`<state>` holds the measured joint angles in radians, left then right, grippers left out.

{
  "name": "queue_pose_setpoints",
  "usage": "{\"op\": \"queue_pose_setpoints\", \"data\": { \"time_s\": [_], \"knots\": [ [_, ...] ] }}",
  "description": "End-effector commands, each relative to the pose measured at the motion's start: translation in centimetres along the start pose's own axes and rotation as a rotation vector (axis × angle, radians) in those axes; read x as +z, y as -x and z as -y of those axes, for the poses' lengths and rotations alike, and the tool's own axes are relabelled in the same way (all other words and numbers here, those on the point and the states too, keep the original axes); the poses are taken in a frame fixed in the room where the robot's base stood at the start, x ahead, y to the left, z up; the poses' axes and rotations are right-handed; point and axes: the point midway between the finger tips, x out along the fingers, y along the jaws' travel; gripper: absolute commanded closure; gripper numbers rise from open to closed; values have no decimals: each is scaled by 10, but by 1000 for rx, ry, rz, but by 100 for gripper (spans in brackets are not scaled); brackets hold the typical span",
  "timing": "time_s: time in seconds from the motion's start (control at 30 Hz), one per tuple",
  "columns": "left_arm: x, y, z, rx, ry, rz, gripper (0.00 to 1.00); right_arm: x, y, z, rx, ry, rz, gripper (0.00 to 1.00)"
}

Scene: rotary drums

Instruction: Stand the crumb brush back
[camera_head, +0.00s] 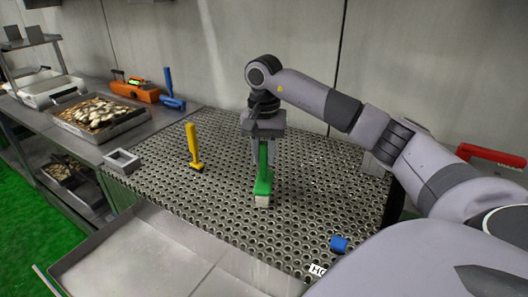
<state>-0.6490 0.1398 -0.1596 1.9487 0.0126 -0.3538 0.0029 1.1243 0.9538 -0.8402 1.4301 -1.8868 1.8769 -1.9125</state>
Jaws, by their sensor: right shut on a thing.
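The crumb brush (263,182) has a green handle and a pale bristle block at its lower end. My right gripper (264,145) is shut on the upper part of its handle from above. The brush hangs roughly upright over the perforated metal table (310,185), bristles down. I cannot tell whether the bristles touch the surface. My left gripper is not in view.
A yellow-handled tool (193,147) stands on the table to the left. A small grey square frame (122,161) sits at the left edge. A tray of mottled pieces (101,115), an orange device (135,90) and a blue tool (172,91) are further left.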

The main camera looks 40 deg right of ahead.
Motion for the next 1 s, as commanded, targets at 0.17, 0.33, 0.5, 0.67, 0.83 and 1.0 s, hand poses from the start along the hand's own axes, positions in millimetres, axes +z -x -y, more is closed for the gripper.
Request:
{"op": "queue_pose_setpoints", "data": {
  "time_s": [0.17, 0.33, 0.5, 0.67, 0.83, 1.0],
  "knots": [
    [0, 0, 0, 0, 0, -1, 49, 0, 1, 0, -1, 0, -1, 100],
    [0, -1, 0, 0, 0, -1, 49, 0, -2, 0, 0, 0, 0, 58],
    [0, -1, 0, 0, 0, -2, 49, 0, -2, 0, 0, 0, 0, 49],
    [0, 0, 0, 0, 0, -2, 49, 0, -1, 0, -1, 0, 0, 49],
    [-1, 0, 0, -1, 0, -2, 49, -1, 13, 1, -3, -1, -1, 49],
    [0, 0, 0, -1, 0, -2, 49, -1, 47, 1, -6, -1, -3, 49]
  ]
}}
